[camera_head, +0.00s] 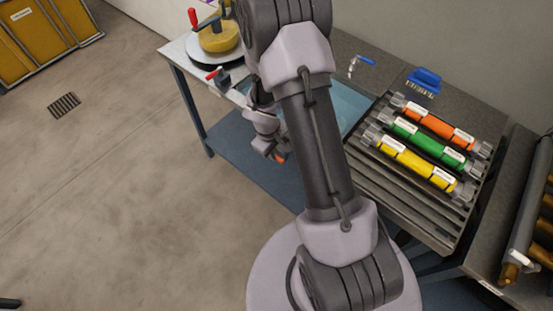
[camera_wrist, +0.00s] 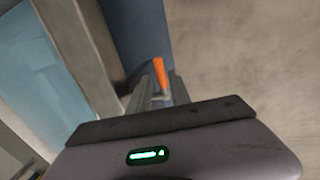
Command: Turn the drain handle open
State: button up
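An orange lever handle (camera_wrist: 161,76), which looks like the drain handle, lies between the two fingertips of my gripper (camera_wrist: 161,90) in the wrist view. The fingers are apart, one on each side of it. I cannot tell whether they press on it. In the head view, my gripper (camera_head: 272,147) is low beside the bench's front edge, and a small orange bit (camera_head: 280,157) shows at its tip. My arm hides much of the bench behind it. The drain pipe is not clear in either view.
A blue basin (camera_head: 346,104) is set in the bench. A blue-handled tap (camera_head: 364,62) and a red-handled valve (camera_head: 214,74) stand near it. A rack (camera_head: 400,190) holds orange, green and yellow cylinders. A blue lower shelf (camera_head: 245,160) runs beneath.

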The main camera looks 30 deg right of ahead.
aim_at(278, 158)
jog(key=shift+w+d+f+b, duration=0.1)
jog(key=shift+d+f+b, duration=0.15)
jog(key=shift+f, duration=0.65)
jog(key=shift+d+f+b, duration=0.1)
jog(key=shift+f+b, duration=0.25)
jog(key=shift+f, duration=0.5)
jog(key=shift+c, duration=0.4)
grip_shut()
jog(key=shift+w+f+b, duration=0.1)
jog(key=shift+f+b, duration=0.35)
jog(key=shift+b, duration=0.65)
jog(key=shift+f+t+b, duration=0.15)
jog(key=shift+t+b, duration=0.25)
jog(key=shift+b, duration=0.6)
jog(key=shift+s+b, duration=0.25)
jog(key=shift+b, duration=0.8)
jog(key=shift+r+t, duration=0.25)
jog(key=shift+t, duration=0.05)
